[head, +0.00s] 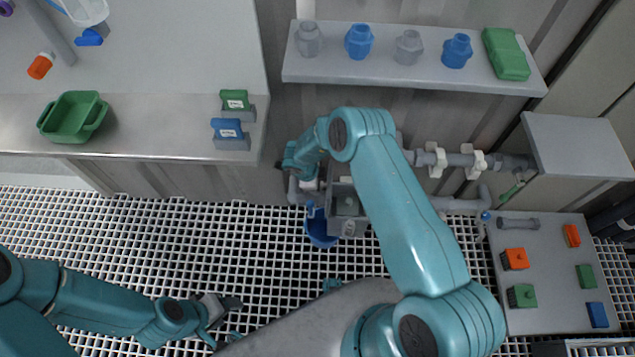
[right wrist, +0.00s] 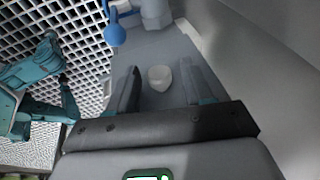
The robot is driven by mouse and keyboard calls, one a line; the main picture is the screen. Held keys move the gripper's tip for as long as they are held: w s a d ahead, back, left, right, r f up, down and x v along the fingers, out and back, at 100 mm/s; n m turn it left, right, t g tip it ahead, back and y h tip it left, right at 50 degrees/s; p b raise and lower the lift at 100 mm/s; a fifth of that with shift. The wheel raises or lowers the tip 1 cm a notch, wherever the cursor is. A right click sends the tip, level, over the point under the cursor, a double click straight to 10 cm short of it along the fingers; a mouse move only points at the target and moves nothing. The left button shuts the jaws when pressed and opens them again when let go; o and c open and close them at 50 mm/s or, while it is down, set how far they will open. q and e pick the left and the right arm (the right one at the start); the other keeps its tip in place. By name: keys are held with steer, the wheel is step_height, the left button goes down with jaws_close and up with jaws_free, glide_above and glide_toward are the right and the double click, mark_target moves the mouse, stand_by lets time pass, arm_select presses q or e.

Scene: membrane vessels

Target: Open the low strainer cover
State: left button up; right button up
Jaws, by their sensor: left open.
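A grey strainer box (head: 338,228) sits low on the pipework in the middle of the head view, partly behind my right arm. In the right wrist view a flat grey surface that looks like its cover (right wrist: 150,48) carries a small pale knob (right wrist: 160,78). My right gripper (right wrist: 160,84) is open there, with a finger on each side of the knob and gaps between. In the head view my right forearm hides much of this area. My left gripper (head: 228,310) is open and empty over the grating, lower left of the box.
A blue bucket (head: 321,230) stands beside the box; a blue part (right wrist: 116,32) shows in the right wrist view. Grey pipes (head: 460,160) run right. A shelf (head: 400,73) holds fittings. A grey table (head: 545,265) holds coloured blocks. The left counter (head: 160,125) holds a green tray (head: 73,117).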

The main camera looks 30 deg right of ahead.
steer(key=p+v, duration=0.2)
steer(key=v, duration=1)
stand_by(0.4)
